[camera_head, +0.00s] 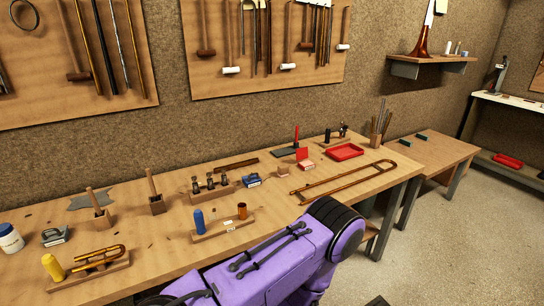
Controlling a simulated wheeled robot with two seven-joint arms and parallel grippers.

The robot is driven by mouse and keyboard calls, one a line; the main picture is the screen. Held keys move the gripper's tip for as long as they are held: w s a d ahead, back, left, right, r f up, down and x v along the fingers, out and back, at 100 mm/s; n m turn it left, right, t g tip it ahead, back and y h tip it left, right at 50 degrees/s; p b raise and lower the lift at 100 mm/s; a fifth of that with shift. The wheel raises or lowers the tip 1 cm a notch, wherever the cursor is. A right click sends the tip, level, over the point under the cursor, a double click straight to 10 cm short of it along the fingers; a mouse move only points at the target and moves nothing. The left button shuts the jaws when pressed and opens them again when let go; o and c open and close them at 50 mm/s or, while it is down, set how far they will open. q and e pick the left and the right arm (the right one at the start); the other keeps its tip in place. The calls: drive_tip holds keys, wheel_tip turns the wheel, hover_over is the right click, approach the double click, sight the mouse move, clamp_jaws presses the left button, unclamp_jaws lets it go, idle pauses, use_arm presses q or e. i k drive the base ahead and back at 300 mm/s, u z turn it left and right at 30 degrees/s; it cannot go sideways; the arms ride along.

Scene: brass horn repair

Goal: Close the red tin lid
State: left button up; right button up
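The small red tin (306,165) sits on the workbench, right of the middle of the head view. Its red lid (302,154) stands up at the back of the tin, so the tin looks open. The tin is too small here to show what is inside. Neither of my grippers shows in this view. A large purple and black arm part fills the lower middle and hides part of the bench's front edge.
A red tray (345,151) lies right of the tin, and a brass slide (345,181) lies in front. A small wooden block (283,171) and a blue-grey box (252,180) are to its left. A dark pad (285,152) with a red upright tool is behind.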

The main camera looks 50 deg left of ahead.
sight(301, 153)
drive_tip(key=k, duration=0.4)
drive_tip(key=u, duration=0.75)
